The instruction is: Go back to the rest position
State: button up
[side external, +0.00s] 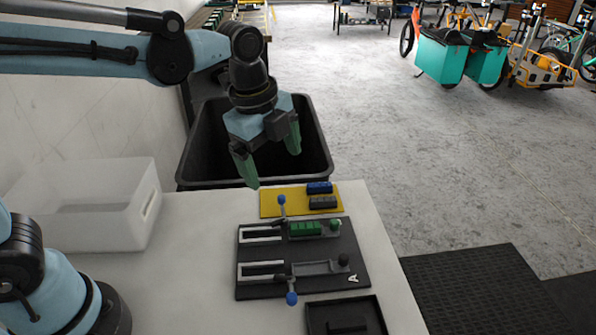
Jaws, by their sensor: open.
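My gripper (270,160) hangs from my arm in the upper middle of the side external view. Its two green fingers are spread apart with nothing between them. It is above the far edge of the white table (180,285), in front of the black bin. A green block (305,229) sits in the far track of the board; the near track shows no block.
A yellow plate (272,203) holds a blue block (319,187) and a dark grey block (323,202). A white box (95,225) stands at the left, a black tray (318,317) at the front. A large black bin (315,150) stands behind the table. Cargo bikes (445,58) are far off.

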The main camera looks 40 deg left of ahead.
jog(key=s+a+f+n+t, duration=0.2)
jog(key=s+a+n+t, duration=0.3)
jog(key=n, duration=1.3)
jog(key=s+a, duration=0.2)
jog(key=a, duration=0.2)
jog(key=shift+s+f+n+y, duration=0.15)
jog(key=shift+s+n+y, duration=0.1)
jog(key=shift+n+y, duration=0.05)
